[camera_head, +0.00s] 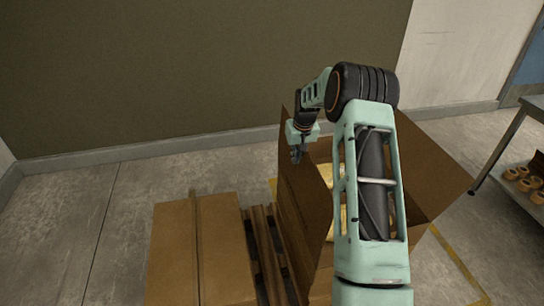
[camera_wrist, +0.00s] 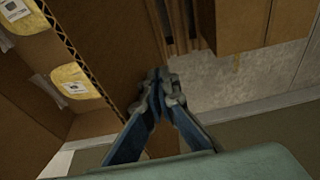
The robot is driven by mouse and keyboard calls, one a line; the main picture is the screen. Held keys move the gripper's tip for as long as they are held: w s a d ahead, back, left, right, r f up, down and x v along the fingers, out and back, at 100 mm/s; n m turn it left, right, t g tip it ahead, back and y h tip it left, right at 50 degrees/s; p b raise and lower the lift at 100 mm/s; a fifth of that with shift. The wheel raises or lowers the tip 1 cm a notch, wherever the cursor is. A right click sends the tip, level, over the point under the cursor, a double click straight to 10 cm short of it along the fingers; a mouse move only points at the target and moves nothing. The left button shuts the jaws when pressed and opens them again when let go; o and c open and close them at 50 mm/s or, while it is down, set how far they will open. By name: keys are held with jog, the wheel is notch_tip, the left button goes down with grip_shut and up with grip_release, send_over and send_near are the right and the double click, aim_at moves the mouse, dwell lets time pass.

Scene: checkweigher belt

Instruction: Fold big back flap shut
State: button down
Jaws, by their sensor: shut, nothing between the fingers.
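An open cardboard box (camera_head: 302,222) stands at centre right in the head view, partly hidden behind my arm. A tall brown flap (camera_head: 308,185) rises on its left side, and another flap (camera_head: 445,170) spreads outward at right. I cannot tell which is the big back flap. Yellow packages with white labels (camera_wrist: 83,80) lie inside the box. My gripper (camera_head: 297,155) is shut and empty near the top of the left flap. In the wrist view my fingertips (camera_wrist: 158,80) are over or beside a brown panel (camera_wrist: 112,40) with a corrugated edge; contact is unclear.
A closed cardboard box (camera_head: 175,250) stands at left, with wooden pallet slats (camera_head: 264,250) between it and the open box. A table (camera_head: 510,125) at right has tape rolls (camera_head: 524,184) on its lower shelf. A wall runs behind; floor is clear at far left.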

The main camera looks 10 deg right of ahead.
jog(key=d+f+b, duration=0.1)
jog(key=d+f, duration=0.1)
jog(key=d, duration=0.5)
jog(key=shift+d+b, duration=0.2)
jog(key=shift+b, duration=0.1)
jog(key=shift+f, duration=0.1)
jog(key=d+f+b, duration=0.5)
jog(key=d+f, duration=0.1)
jog(key=f, duration=0.1)
dwell(0.7)
jog(key=f+b, duration=0.1)
jog(key=d+f+b, duration=0.1)
jog(key=f, duration=0.1)
jog(key=shift+s+d+f+b, duration=0.1)
jog(key=shift+d+f+b, duration=0.2)
jog(key=shift+d+b, duration=0.1)
